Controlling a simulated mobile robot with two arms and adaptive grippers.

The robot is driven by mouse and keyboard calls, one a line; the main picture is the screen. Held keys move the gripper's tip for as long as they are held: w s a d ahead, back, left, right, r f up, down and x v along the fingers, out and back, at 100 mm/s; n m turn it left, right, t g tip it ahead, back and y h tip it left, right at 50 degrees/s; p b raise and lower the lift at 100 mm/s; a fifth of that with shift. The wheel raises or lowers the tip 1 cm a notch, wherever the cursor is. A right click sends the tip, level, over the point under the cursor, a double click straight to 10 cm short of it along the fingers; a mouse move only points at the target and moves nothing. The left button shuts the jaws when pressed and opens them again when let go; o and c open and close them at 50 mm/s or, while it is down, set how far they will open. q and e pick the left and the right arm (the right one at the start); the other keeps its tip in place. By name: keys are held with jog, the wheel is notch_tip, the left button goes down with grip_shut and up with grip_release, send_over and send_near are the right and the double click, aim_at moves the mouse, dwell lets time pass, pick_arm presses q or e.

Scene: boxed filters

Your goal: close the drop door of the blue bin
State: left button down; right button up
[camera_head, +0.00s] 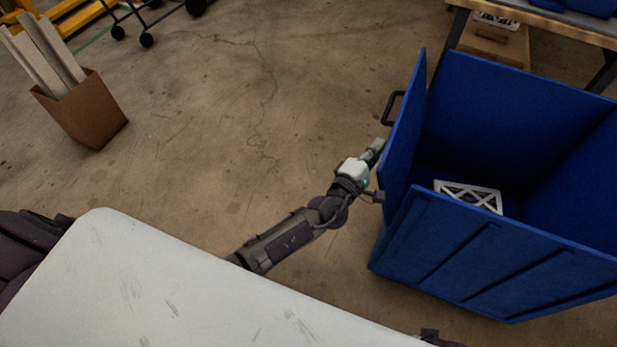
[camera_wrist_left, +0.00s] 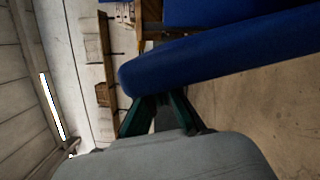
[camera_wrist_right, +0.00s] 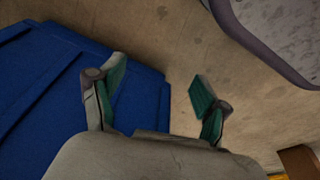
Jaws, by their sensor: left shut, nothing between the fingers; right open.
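The blue bin (camera_head: 490,255) stands at the right in the head view, open at the top. Its drop door (camera_head: 405,130) is the raised left panel, nearly upright, with a narrow wedge-shaped gap at its near end beside the ribbed wall. A dark handle (camera_head: 393,107) sits on its outer face. My left gripper (camera_head: 376,150) is shut and empty, close against the door's outer side; contact is unclear. In the left wrist view its fingers (camera_wrist_left: 160,105) are at the blue panel's edge. My right gripper (camera_wrist_right: 158,85) is open and empty, near a ribbed blue wall (camera_wrist_right: 60,100).
A white-framed filter (camera_head: 468,195) lies inside the bin. A cardboard box (camera_head: 95,115) with long boards stands at the far left. A workbench (camera_head: 545,25) is behind the bin. The concrete floor (camera_head: 240,110) left of the bin is clear.

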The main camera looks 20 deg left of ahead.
pick_arm(q)
jog(key=shift+m, duration=0.4)
jog(key=d+p, duration=0.1)
jog(key=d, duration=0.1)
jog(key=d+r+p, duration=0.1)
jog(key=d, duration=0.1)
jog(key=shift+s+d+r, duration=0.1)
jog(key=shift+d+r, duration=0.1)
jog(key=shift+d+p, duration=0.3)
jog(key=shift+d, duration=0.1)
pick_arm(e)
jog(key=s+d+f, duration=0.1)
jog(key=s+f, duration=0.5)
jog(key=f, duration=0.2)
jog(key=shift+s+f+g, duration=0.15)
jog(key=shift+s+g, duration=0.15)
pick_arm(q)
jog(key=shift+a, duration=0.1)
